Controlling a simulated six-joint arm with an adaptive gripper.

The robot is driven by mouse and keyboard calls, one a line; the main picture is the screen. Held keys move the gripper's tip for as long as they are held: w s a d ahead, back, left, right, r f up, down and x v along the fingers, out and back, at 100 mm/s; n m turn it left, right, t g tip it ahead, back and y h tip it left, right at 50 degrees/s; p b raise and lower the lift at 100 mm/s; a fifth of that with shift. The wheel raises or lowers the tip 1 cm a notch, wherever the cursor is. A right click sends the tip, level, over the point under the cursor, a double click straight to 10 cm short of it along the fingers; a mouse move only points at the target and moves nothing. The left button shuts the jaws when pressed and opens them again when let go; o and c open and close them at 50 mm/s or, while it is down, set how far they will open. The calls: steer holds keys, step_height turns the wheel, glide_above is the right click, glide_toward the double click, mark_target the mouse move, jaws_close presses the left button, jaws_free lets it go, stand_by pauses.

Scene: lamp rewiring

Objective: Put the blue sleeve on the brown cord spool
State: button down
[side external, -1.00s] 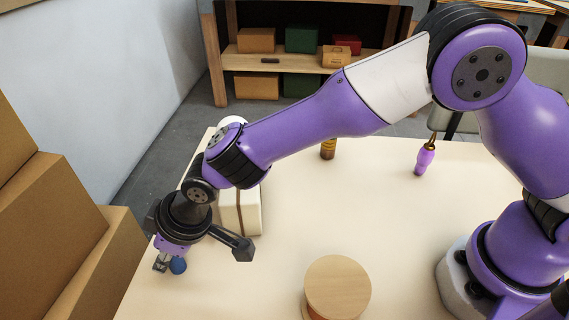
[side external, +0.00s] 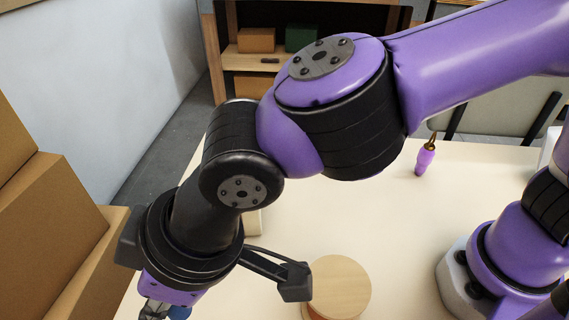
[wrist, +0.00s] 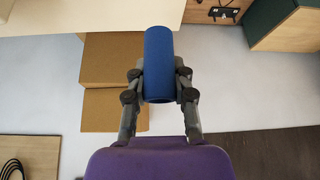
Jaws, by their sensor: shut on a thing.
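The blue sleeve (wrist: 158,55) is a short blue cylinder. In the wrist view my gripper (wrist: 158,84) is shut on it, with one finger on each side. A round wooden-topped spool (side external: 340,284) stands on the table to the right of my gripper, apart from the sleeve.
The pale table (side external: 400,240) has clear room around the spool. Cardboard boxes (side external: 60,230) are stacked at the left. My arm hides the back left of the table.

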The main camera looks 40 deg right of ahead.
steer(key=s+d+r+n+g, duration=0.35)
steer(key=s+d+n, duration=0.4)
steer(key=s, duration=0.25)
steer(key=s+d+r+n+g, duration=0.35)
steer(key=s+d+n, duration=0.4)
steer(key=s, duration=0.25)
glide_above(331, 310)
steer(key=w+d, duration=0.1)
steer(key=d, duration=0.1)
steer(key=shift+m+y, duration=0.3)
steer(key=shift+m, duration=0.1)
step_height(331, 310, down, 6)
steer(key=shift+f, duration=0.25)
steer(key=shift+w+f, duration=0.1)
steer(key=shift+f, duration=1.9)
steer(key=shift+f, duration=0.1)
steer(key=c, duration=0.7)
jaws_free()
